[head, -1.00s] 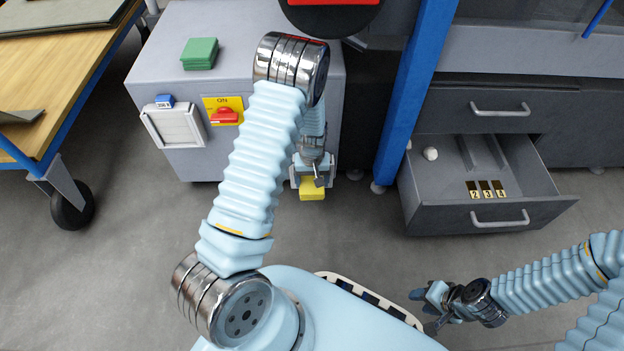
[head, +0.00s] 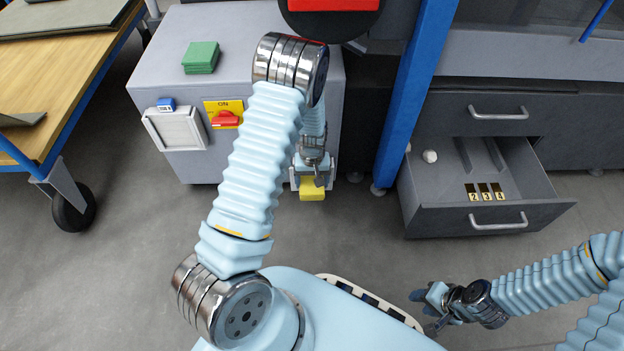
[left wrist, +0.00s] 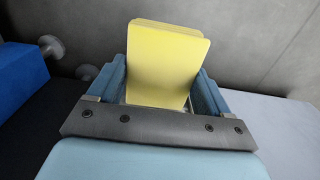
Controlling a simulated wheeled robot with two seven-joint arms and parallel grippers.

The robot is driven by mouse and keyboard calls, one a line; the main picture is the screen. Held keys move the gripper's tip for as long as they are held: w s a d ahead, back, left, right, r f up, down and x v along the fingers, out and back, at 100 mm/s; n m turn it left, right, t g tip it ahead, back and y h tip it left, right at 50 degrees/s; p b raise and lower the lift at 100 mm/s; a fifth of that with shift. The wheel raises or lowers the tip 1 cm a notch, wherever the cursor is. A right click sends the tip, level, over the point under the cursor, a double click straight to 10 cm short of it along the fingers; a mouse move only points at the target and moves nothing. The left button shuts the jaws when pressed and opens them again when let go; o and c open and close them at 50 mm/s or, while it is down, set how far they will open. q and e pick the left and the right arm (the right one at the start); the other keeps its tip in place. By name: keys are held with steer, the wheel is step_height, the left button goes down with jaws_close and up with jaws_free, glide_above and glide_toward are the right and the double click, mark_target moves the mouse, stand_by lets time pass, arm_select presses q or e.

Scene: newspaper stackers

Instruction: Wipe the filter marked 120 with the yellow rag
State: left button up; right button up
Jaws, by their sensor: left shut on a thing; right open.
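The yellow rag (head: 312,189) is a small folded block. My left gripper (head: 311,178) is shut on it and holds it in front of the grey cabinet's right side, above the floor. In the left wrist view the yellow rag (left wrist: 168,62) stands between the two blue fingers, slightly tilted. A framed filter (head: 177,129) is on the cabinet's front at the left, with a small blue tag (head: 166,104) above it. The number on the tag is too small to read. My right gripper (head: 428,308) is open and empty at the lower right, over the floor.
The grey cabinet (head: 262,75) carries a stack of green cloths (head: 201,57) on top and a red switch (head: 225,118) on its front. A blue post (head: 405,100) stands right of it. An open drawer (head: 478,215) juts out at right. A wheeled wooden table (head: 62,75) is at left.

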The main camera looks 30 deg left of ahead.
arm_select(q)
steer(key=shift+w+a+f+b, duration=0.1)
steer(key=shift+w+f+b, duration=0.15)
steer(key=shift+f, duration=0.3)
steer(key=shift+f, duration=0.1)
steer(key=shift+s+f+b, duration=0.1)
steer(key=shift+f+b, duration=0.45)
steer(key=shift+f, duration=0.05)
steer(key=shift+s+f, duration=0.1)
steer(key=shift+s+f+b, duration=0.1)
steer(key=shift+f+b, duration=0.4)
steer(key=shift+f, duration=0.15)
steer(key=shift+f, duration=0.1)
